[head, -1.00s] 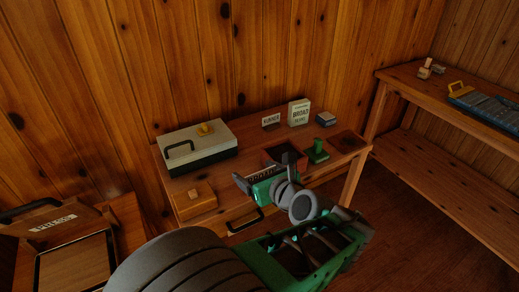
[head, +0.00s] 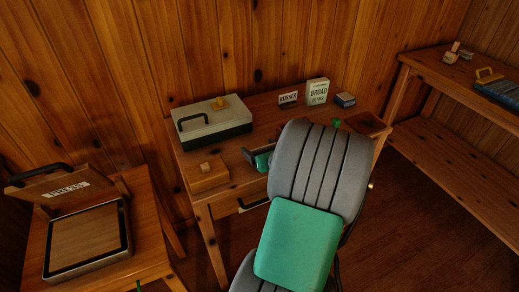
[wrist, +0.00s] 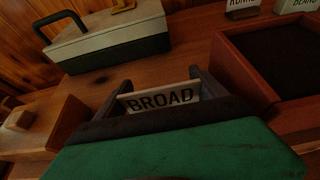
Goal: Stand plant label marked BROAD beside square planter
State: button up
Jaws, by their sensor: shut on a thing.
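The plant label marked BROAD (wrist: 161,99) is pale with dark letters and sits between the fingers of my gripper (wrist: 160,80) in the wrist view. The gripper is shut on it, with the lettering facing the camera, above the wooden table. The square planter (wrist: 232,64), a reddish-brown box with dark soil, is to the right of the gripper in the wrist view, apart from the label. In the head view my arm hides that planter and the label; part of my gripper (head: 256,158) shows at the arm's left side.
A RUNNER card (head: 288,99), a BROAD BEANS packet (head: 317,92) and a small blue-grey box (head: 345,101) stand at the table's back. A lidded case (head: 211,121) and a small wooden box (head: 206,176) are on the left. A dark tray (head: 384,130) lies at right.

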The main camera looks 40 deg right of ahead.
jog(key=shift+r, duration=0.15)
jog(key=o, duration=1.3)
jog(key=shift+s+r, duration=0.1)
jog(key=p+v, duration=0.1)
jog(key=v, duration=1)
jog(key=shift+s+a, duration=0.25)
jog(key=shift+s, duration=0.15)
